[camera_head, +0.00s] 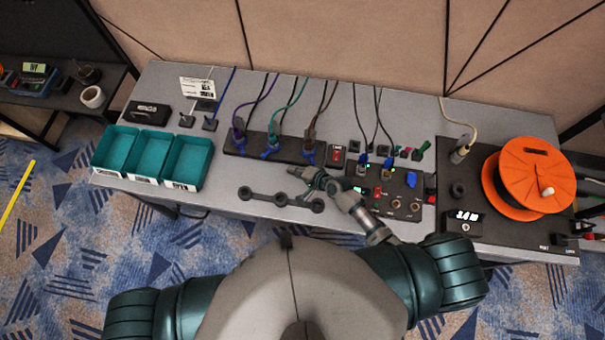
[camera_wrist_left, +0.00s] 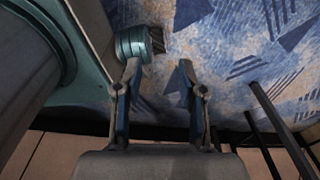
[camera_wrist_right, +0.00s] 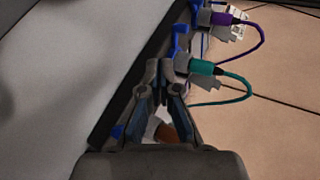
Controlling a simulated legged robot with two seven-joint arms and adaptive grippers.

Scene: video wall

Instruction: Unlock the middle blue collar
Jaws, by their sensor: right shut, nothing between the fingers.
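A black strip (camera_head: 290,157) on the table carries three plugs with purple, teal and brown cables, each with a blue collar. The middle blue collar (camera_head: 271,153) is at the teal plug (camera_head: 273,136). In the right wrist view this collar (camera_wrist_right: 181,42) stands up beside the teal plug (camera_wrist_right: 203,67). My right gripper (camera_head: 292,171) is shut and empty, just in front of the strip between the middle and right collars. In the right wrist view its tips (camera_wrist_right: 162,66) appear close to the teal plug; contact cannot be told. My left gripper (camera_wrist_left: 160,66) is open and empty, above the carpet.
Teal bins (camera_head: 152,155) stand at the left. A dark bar with round knobs (camera_head: 281,199) lies in front of the strip. A switch panel (camera_head: 390,188) with blue plugs is right of my gripper. An orange reel (camera_head: 530,178) stands at the far right.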

